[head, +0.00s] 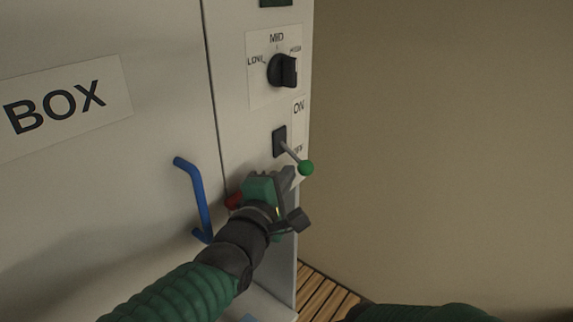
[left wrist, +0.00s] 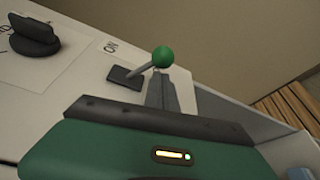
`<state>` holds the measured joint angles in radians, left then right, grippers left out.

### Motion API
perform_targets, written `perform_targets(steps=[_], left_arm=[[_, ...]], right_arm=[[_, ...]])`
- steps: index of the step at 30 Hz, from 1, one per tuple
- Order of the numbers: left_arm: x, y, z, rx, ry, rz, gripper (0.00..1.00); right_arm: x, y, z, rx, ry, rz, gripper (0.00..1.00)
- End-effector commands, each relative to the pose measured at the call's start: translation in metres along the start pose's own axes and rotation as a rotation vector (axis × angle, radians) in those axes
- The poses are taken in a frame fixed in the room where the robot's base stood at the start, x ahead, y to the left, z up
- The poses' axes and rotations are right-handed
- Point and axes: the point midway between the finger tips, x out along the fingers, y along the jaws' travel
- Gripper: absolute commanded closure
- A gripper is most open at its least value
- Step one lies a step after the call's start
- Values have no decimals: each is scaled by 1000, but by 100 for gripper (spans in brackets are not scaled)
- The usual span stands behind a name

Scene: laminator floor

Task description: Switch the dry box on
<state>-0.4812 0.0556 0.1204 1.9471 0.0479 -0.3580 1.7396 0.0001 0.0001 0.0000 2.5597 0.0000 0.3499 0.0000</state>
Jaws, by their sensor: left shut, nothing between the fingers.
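The dry box is a pale cabinet whose door carries a label (head: 68,106) ending in BOX. On its right-hand panel is a toggle switch with a dark base (head: 279,141) and a lever ending in a green ball (head: 306,167). The lever slants down towards the lower part of its ON/OFF label (head: 299,108). My left gripper (head: 286,176) is shut and empty, just below and left of the ball. In the left wrist view the green ball (left wrist: 163,57) stands just beyond the fingertips (left wrist: 160,88); I cannot tell whether they touch. My right gripper is not in view.
A black knob (head: 283,70) with LOW and MID marks sits above the switch. A blue door handle (head: 194,197) is left of my left gripper, and a red part (head: 233,200) shows behind it. The wall on the right is bare, with a slatted wooden surface (head: 322,295) below.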

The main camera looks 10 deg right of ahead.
Motion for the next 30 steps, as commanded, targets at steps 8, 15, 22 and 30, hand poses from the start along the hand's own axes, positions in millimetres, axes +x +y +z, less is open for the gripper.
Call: perform_targets(steps=[8,15,22,30], left_arm=[[4,-1,-1,0,0,0,100],[5,-1,0,0,1,0,100],[4,1,2,2,1,1,100],[3,2,3,0,1,2,100]], right_arm=[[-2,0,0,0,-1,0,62],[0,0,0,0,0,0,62],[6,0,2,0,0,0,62],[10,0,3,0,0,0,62]])
